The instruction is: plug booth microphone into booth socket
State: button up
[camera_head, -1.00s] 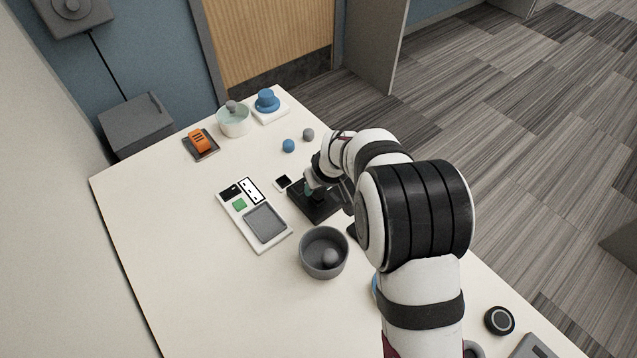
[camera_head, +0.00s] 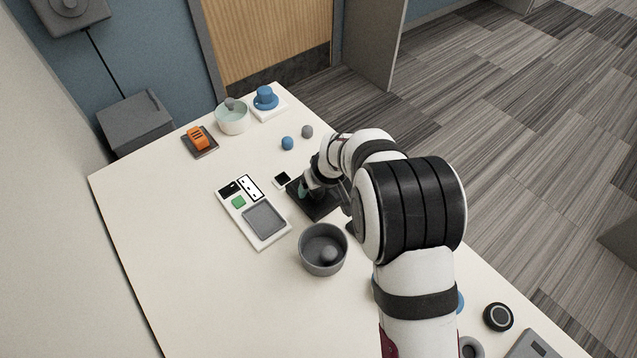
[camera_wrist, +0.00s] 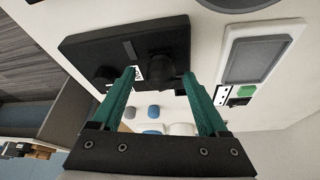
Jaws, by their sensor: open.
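My gripper (camera_wrist: 158,76) has two teal fingers, set apart and open, in the wrist view. They reach toward a black block (camera_wrist: 85,48) with a dark rounded piece (camera_wrist: 162,66) on it, which lies between the fingertips. That piece may be the booth microphone; contact cannot be made out. Another small dark piece (camera_wrist: 105,74) is at the left finger. In the head view my gripper (camera_head: 304,190) is over the black block (camera_head: 322,211), and my arm hides part of it. I cannot tell for certain which part is the booth socket.
A white panel (camera_head: 279,239) with a green square and grey pad lies left of the block. A grey bowl (camera_head: 311,264) stands in front. Blue (camera_head: 288,143) and grey (camera_head: 307,131) balls, an orange switch (camera_head: 199,140) and a glass pot (camera_head: 232,119) are farther back. The table's left side is clear.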

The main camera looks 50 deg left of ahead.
jog(key=v, duration=1.5)
jog(key=shift+r, duration=0.35)
jog(key=shift+d, duration=0.1)
jog(key=d+r+m+h, duration=0.3)
jog(key=d+m, duration=0.8)
jog(key=d, duration=1.5)
jog(key=s+d+m+g, duration=0.1)
jog(key=s+d+m, duration=0.8)
jog(key=s+d, duration=0.2)
jog(key=shift+s+d+f+m, duration=0.3)
jog(key=shift+d, duration=0.25)
